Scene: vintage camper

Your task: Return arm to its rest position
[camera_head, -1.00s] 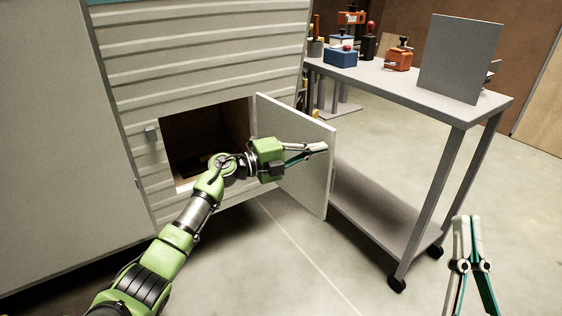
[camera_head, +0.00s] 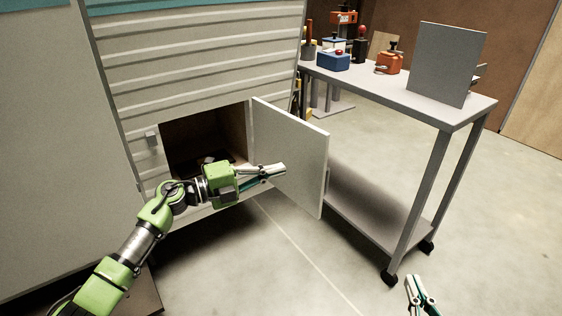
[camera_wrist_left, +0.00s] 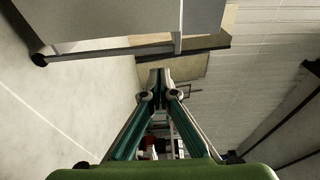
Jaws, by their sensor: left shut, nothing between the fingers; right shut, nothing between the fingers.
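My left arm (camera_head: 152,215), green and grey, reaches in from the lower left in the head view. Its left gripper (camera_head: 283,170) is shut and empty, in front of the open white compartment door (camera_head: 303,160); I cannot tell whether they touch. In the left wrist view the fingers of the left gripper (camera_wrist_left: 160,75) meet at their tips with nothing between them. My right gripper (camera_head: 411,278) shows at the bottom right of the head view, over the floor, with its tips together and nothing held.
The camper wall (camera_head: 200,60) has an open compartment (camera_head: 205,140) behind the left arm. A grey cart (camera_head: 400,92) stands at the right, bearing a blue case (camera_head: 333,62), an orange object (camera_head: 389,62) and a grey panel (camera_head: 446,64). Floor (camera_head: 290,270) between arm and cart is clear.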

